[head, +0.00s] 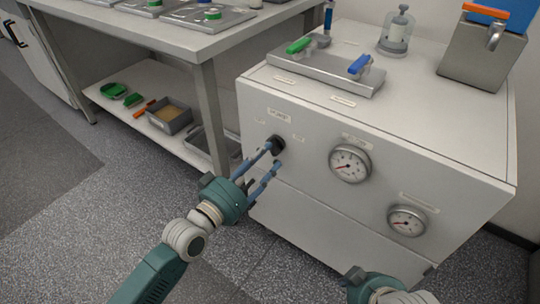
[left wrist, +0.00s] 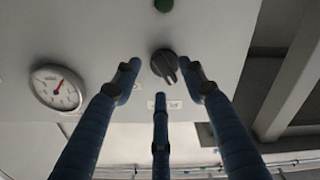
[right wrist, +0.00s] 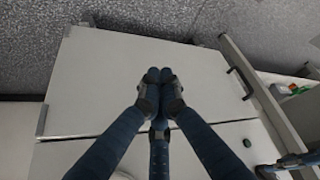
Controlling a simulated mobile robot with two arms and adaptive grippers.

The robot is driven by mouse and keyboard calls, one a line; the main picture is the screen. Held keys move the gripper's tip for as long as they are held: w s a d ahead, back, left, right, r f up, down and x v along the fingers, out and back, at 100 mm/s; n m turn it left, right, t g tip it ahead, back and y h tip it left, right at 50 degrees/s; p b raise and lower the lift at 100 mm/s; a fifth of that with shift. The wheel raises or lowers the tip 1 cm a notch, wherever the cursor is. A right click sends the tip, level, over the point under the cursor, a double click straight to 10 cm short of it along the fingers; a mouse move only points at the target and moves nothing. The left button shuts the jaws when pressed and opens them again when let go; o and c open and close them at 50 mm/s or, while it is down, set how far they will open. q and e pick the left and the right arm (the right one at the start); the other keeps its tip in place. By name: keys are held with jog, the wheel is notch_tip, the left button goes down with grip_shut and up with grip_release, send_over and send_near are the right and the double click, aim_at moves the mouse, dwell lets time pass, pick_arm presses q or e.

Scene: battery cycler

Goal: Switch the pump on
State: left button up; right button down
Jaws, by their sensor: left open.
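The white cabinet (head: 310,187) carries a round black rotary knob (head: 277,144) on its front panel, with small labels around it. In the left wrist view the knob (left wrist: 164,66) has a raised grip bar and lies between the fingertips of my left gripper (left wrist: 160,76). My left gripper (head: 272,158) is open, its blue fingers reaching to the panel around the knob; I cannot tell whether they touch it. A green round button or lamp (left wrist: 163,5) is near the knob. My right gripper (right wrist: 157,78) has its fingertips together and empty, low in front of the cabinet.
Two gauges (head: 350,164) (head: 407,220) are right of the knob. On the cabinet top are a plate with green and blue valve handles (head: 325,72), a glass vessel (head: 396,34) and a metal box (head: 482,55). A workbench (head: 205,40) with a lower shelf stands to the left.

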aim_at(273, 151)
pick_arm(q)
jog(key=shift+x, duration=1.55)
pick_arm(e)
jog(key=shift+w+a+r+t+y, duration=0.1)
jog(key=shift+w+a+r+t, duration=0.15)
jog(key=shift+w, duration=0.3)
jog(key=shift+w+a+r+t+y, duration=0.15)
jog(key=shift+w+r+t, duration=0.15)
jog(key=shift+w, duration=0.3)
jog(key=shift+w+a+r+t+y, duration=0.1)
jog(key=shift+w+a+r+t, duration=0.1)
jog(key=shift+w+t, duration=0.25)
jog(key=shift+w, duration=0.1)
pick_arm(q)
grip_shut()
